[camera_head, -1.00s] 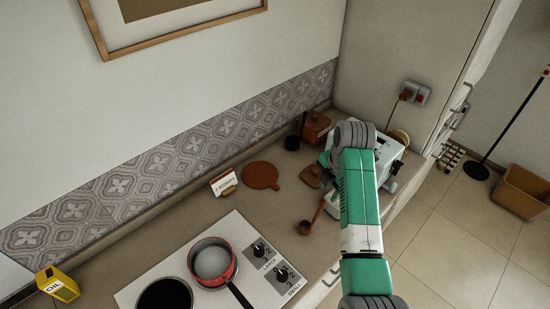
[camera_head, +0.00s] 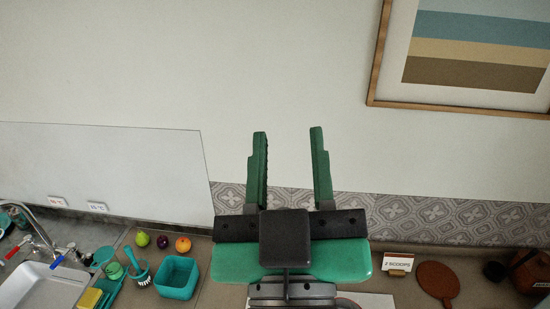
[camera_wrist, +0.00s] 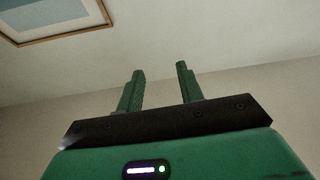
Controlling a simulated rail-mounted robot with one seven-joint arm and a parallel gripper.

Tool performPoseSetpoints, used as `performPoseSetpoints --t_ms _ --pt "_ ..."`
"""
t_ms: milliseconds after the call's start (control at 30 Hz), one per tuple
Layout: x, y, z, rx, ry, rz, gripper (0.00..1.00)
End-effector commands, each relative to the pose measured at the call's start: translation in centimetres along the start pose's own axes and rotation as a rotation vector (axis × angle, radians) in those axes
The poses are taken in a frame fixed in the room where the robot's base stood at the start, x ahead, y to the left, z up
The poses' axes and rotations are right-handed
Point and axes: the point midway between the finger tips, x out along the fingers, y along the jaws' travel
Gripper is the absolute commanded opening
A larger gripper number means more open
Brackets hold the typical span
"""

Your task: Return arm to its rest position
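My gripper (camera_head: 288,165) is raised in front of the wall in the head view, fingers pointing up, at the middle of the picture. Its two green fingers are spread apart with nothing between them. In the wrist view my gripper (camera_wrist: 160,80) also shows both fingers apart and empty, against bare wall. My gripper's body and arm hide part of the counter and most of the hob in the head view.
A sink (camera_head: 45,285), a teal bin (camera_head: 177,277) and several fruits stand on the counter at left. A "2 scoops" card (camera_head: 398,262) and a round brown board (camera_head: 438,281) lie at right. A framed picture (camera_head: 470,50) hangs upper right. The wall around my gripper is clear.

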Motion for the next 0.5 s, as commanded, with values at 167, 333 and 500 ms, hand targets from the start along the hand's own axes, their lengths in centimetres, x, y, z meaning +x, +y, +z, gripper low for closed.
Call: performPoseSetpoints --t_ms 167,333,500 --pt "-2.9 -2.1 -4.8 0.171 0.139 -0.043 0.37" --pt "-3.0 -2.1 -5.0 0.182 0.146 -0.045 0.37" --pt "-2.5 -2.0 -5.8 0.182 0.144 -0.045 0.37"
